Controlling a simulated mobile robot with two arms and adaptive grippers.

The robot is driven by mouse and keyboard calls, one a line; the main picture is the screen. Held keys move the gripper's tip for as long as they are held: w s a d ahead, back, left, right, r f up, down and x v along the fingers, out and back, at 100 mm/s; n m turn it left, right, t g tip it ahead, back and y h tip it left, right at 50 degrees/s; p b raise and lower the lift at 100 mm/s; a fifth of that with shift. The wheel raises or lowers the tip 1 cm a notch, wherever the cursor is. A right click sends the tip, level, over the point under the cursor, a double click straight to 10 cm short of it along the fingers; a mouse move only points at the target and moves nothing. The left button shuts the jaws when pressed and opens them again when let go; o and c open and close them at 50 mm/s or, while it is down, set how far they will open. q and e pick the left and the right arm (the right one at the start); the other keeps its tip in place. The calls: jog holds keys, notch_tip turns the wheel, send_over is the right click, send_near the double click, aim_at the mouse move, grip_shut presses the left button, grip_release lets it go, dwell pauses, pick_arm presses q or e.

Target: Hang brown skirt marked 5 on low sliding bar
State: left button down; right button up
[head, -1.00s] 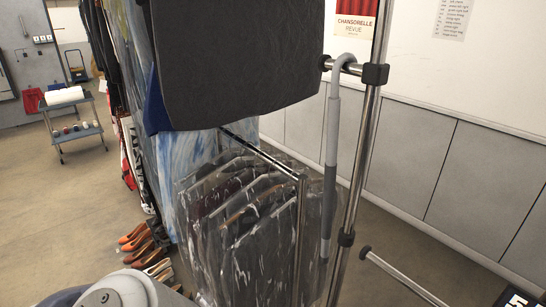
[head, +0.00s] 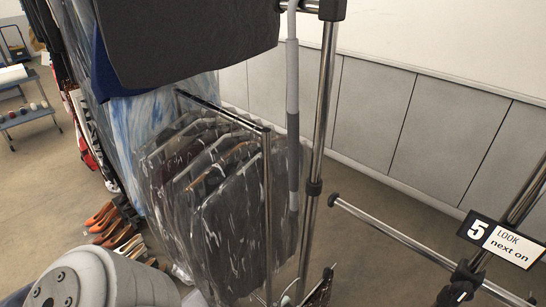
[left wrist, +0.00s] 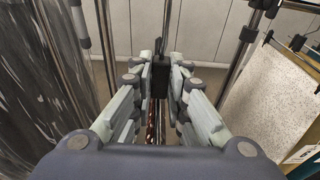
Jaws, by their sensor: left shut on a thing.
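In the left wrist view my left gripper (left wrist: 162,66) is shut on a narrow black piece (left wrist: 161,82), which looks like part of a hanger. A thin brown strip (left wrist: 152,122) shows below it between the fingers, likely the brown skirt seen edge-on; its number mark is hidden. In the head view the low sliding bar (head: 390,231) runs from a capped free end down to the lower right. My right gripper is not in view.
Bagged garments (head: 225,215) hang on a rail left of a chrome post (head: 319,130). A dark grey panel-like piece (head: 190,45) overhangs them. Shoes (head: 115,225) stand on the floor. A pale speckled garment (left wrist: 268,95) hangs at the right of the wrist view. The bar's capped end has open space around it.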

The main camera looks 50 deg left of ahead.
aim_at(335, 265)
pick_arm(q)
jog(key=shift+w+a, duration=0.1)
jog(key=shift+w, duration=0.35)
jog(key=shift+w+a+f+b, duration=0.1)
jog(key=shift+w+f+b, duration=0.15)
jog(key=shift+w+b, duration=0.6)
jog(key=shift+w+r+b, duration=0.15)
jog(key=shift+w+b, duration=0.45)
jog(key=shift+w+r, duration=0.4)
jog(key=shift+w+p, duration=0.35)
jog(key=shift+p, duration=0.05)
jog(key=shift+w+p, duration=0.35)
jog(key=shift+w, duration=0.45)
jog(key=w+p, duration=0.2)
jog(key=shift+w+p, duration=0.35)
jog(key=shift+w, duration=0.05)
jog(key=shift+w+a+p, duration=0.2)
jog(key=shift+w+p, duration=0.75)
jog(key=shift+w, duration=0.55)
jog(key=shift+w+a+p, duration=0.1)
jog(key=shift+w+p, duration=0.75)
jog(key=shift+w, duration=1)
jog(key=shift+w+f+p, duration=0.1)
jog(key=shift+w+p, duration=0.25)
jog(key=shift+w, duration=0.75)
jog(key=shift+f, duration=0.15)
